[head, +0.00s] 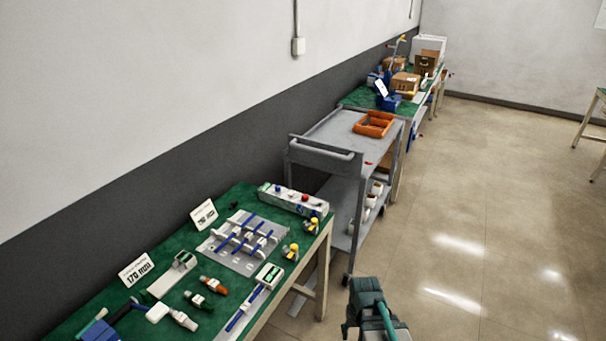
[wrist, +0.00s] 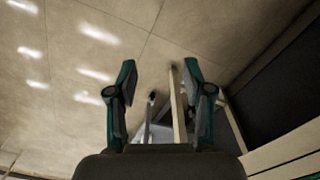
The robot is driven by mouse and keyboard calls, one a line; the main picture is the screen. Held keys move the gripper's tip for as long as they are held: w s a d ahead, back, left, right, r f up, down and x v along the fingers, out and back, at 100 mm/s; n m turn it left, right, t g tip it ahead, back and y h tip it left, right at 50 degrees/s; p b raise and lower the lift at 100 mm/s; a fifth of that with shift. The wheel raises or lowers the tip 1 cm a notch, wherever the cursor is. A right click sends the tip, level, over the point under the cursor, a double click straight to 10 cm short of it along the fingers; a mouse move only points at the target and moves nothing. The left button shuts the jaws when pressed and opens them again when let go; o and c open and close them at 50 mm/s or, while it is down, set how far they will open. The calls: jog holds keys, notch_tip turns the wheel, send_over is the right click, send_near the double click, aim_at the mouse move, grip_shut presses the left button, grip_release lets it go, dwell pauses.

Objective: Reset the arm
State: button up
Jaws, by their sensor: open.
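My arm shows at the bottom of the head view, right of the near table, as a dark green and grey link over the floor; the fingertips are not clear there. In the wrist view my gripper (wrist: 158,85) has its two green and dark fingers spread apart with nothing between them. Behind the fingers are the tiled floor, a pale table leg (wrist: 177,105) and part of a grey surface. My gripper touches nothing that I can see.
A grey cart (head: 330,130) with an orange tray (head: 374,124) stands beyond. A far table (head: 360,97) carries boxes.

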jog(key=s+f+g, duration=0.2)
jog(key=s+f, duration=0.4)
jog(key=s, duration=0.4)
jog(key=s+f+g, duration=0.2)
jog(key=s+f, duration=0.4)
jog(key=s, duration=0.4)
jog(key=s+d+f+g, duration=0.1)
jog(key=s+f+g, duration=0.1)
jog(key=s+f, duration=0.5)
jog(key=s, duration=0.3)
jog(key=shift+s+g, duration=0.15)
jog(key=shift+g, duration=0.25)
